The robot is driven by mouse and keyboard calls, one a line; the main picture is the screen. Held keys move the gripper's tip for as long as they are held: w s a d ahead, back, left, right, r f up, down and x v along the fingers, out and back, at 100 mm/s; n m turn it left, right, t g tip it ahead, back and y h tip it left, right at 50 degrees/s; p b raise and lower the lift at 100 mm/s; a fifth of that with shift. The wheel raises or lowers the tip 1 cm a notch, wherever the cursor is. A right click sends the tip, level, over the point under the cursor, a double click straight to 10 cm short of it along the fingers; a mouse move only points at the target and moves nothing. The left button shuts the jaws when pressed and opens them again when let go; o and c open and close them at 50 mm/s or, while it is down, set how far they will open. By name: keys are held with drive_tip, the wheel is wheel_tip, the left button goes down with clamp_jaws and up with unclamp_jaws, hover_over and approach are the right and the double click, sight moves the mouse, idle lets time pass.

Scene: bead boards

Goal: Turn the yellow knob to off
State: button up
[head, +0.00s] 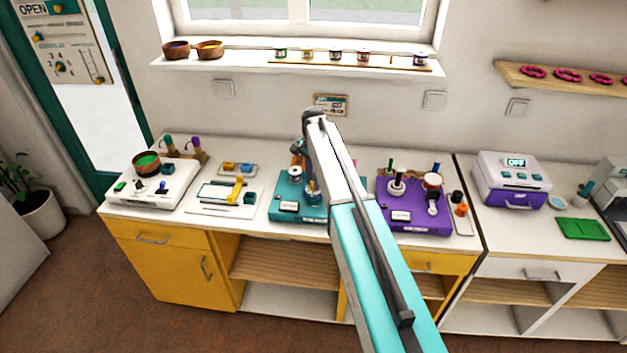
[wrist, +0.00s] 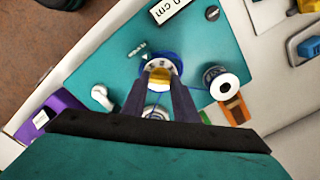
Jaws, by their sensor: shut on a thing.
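The yellow knob (wrist: 161,74) is in the middle of the wrist view, on a round white dial with dark marks, ringed in blue, on the teal board (wrist: 105,70). My gripper (wrist: 160,82) has its two dark fingers on either side of the knob and is shut on it. The dial marks are too small to read, and the fingers hide part of the dial. In the head view, the teal board (head: 283,207) stands on the counter, and my arm covers its right part.
A white-topped spool (wrist: 226,87) stands close to the right of the knob, and a white label (wrist: 170,9) lies beyond. The purple board (head: 420,217) is right of the teal one. A white board with a wooden bowl (head: 146,168) is at the left.

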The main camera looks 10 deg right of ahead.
drive_tip(key=shift+n, duration=0.5)
drive_tip(key=shift+n+b, duration=0.9)
drive_tip(key=shift+n, duration=0.3)
drive_tip(key=n+b, duration=0.1)
drive_tip(key=n, duration=0.2)
drive_tip(key=shift+n, duration=0.3)
drive_tip(key=n+b, duration=0.1)
drive_tip(key=n, duration=0.2)
drive_tip(key=shift+n, duration=0.3)
drive_tip(key=n+b, duration=0.1)
drive_tip(key=n, duration=0.3)
drive_tip(key=shift+d, duration=0.1)
drive_tip(key=n+b, duration=0.1)
drive_tip(key=n, duration=0.5)
drive_tip(key=n+b, duration=0.1)
drive_tip(key=n, duration=0.5)
drive_tip(key=shift+n, duration=0.3)
drive_tip(key=o, duration=1.1)
drive_tip(key=shift+c, duration=0.2)
